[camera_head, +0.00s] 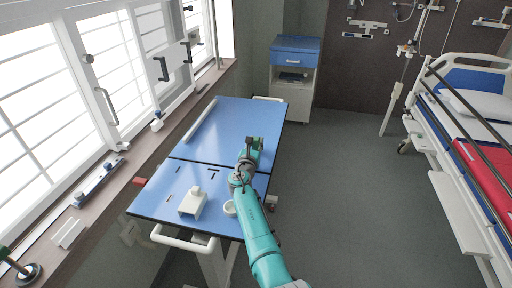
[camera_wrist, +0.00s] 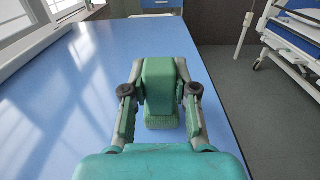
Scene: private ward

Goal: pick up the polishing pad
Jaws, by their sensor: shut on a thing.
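The polishing pad appears as a green block (camera_wrist: 160,80) with a textured lower part, between my fingers in the wrist view. In the head view it is a small dark green piece (camera_head: 255,143) at the end of my arm, over the blue table's (camera_head: 235,112) right side. My gripper (camera_wrist: 160,98) is shut on it, with one finger on each side; it also shows in the head view (camera_head: 249,152). The fingers hide part of the pad. I cannot tell whether the pad touches the table top.
A white block-shaped holder (camera_head: 193,204) and a white ring-shaped item (camera_head: 230,208) stand on the near table half. A blue-topped cabinet (camera_head: 294,75) stands beyond the table, a bed (camera_head: 470,150) at right. Windows line the left. The far table half is mostly clear.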

